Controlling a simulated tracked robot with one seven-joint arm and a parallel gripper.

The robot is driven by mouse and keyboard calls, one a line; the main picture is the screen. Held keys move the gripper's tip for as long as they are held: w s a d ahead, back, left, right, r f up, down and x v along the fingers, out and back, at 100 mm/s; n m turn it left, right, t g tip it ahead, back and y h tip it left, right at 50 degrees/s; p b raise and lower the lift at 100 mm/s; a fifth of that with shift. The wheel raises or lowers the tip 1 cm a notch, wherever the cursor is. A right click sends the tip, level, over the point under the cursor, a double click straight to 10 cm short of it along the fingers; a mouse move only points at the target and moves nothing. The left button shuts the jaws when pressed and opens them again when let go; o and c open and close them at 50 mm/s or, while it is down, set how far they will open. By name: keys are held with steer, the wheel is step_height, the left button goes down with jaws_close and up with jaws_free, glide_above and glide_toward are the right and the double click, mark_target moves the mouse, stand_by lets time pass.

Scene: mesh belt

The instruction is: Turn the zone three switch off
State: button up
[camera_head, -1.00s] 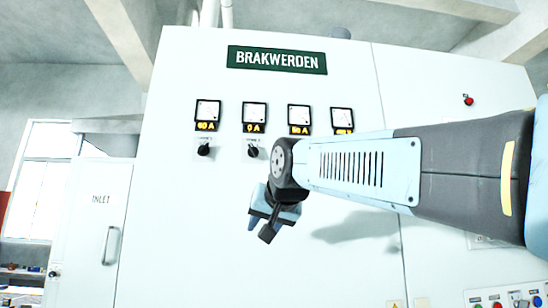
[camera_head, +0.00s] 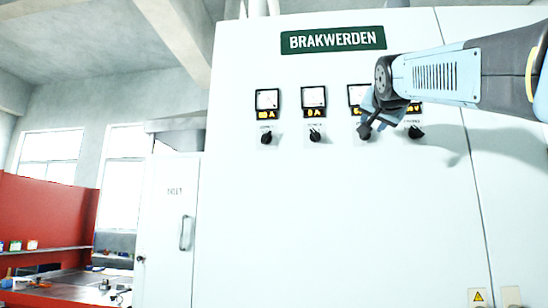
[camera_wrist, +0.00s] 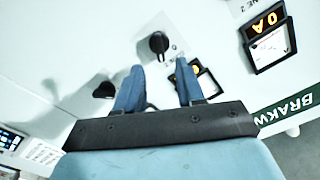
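A row of black rotary switches sits under square meters on the white cabinet.
The first switch (camera_head: 266,138), second switch (camera_head: 315,135) and fourth switch (camera_head: 414,132) are close by. The second meter (camera_head: 314,99) reads 0 A. The green BRAKWERDEN sign (camera_head: 333,40) is above. The cabinet face below the row is clear.

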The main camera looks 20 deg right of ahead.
steer(key=x, duration=0.6)
steer(key=shift+w, duration=0.25)
steer(key=shift+d, duration=0.1)
jaws_close()
